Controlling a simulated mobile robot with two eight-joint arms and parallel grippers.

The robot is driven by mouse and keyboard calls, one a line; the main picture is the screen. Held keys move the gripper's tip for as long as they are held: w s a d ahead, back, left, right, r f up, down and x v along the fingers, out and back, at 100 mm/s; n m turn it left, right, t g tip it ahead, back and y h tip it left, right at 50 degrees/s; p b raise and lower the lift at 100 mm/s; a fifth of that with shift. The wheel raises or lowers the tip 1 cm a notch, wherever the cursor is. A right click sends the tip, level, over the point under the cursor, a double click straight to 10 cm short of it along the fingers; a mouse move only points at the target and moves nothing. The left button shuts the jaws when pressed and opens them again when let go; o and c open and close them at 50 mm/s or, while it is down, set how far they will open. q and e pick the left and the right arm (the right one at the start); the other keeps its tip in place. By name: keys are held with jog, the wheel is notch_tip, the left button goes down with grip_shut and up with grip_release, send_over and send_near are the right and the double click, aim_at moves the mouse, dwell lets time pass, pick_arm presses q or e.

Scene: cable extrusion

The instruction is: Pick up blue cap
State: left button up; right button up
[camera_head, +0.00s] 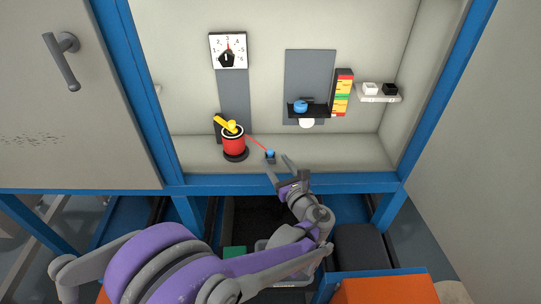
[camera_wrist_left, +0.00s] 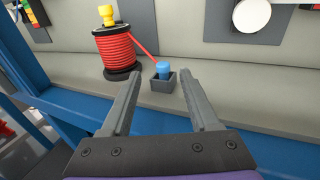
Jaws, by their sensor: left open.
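A small blue cap (camera_head: 270,153) sits upright in a small dark grey square holder (camera_wrist_left: 163,86) on the ledge. In the left wrist view the blue cap (camera_wrist_left: 163,68) shows between and beyond the two fingers. A red line runs from the red spool (camera_head: 233,142) to the cap's holder. My left gripper (camera_head: 277,161) is open and empty, at the front of the ledge, close to the cap but apart from it. My right gripper is not in view.
The red spool with a yellow top (camera_head: 228,126) stands left of the holder. A black shelf (camera_head: 318,111) carries another blue round piece (camera_head: 300,106). The ledge's blue front beam (camera_head: 350,184) runs below.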

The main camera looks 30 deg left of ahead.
aim_at(272, 154)
pick_arm(q)
jog(key=x, duration=0.6)
jog(key=shift+w+d+b, duration=0.15)
jog(key=shift+b, duration=0.25)
grip_shut()
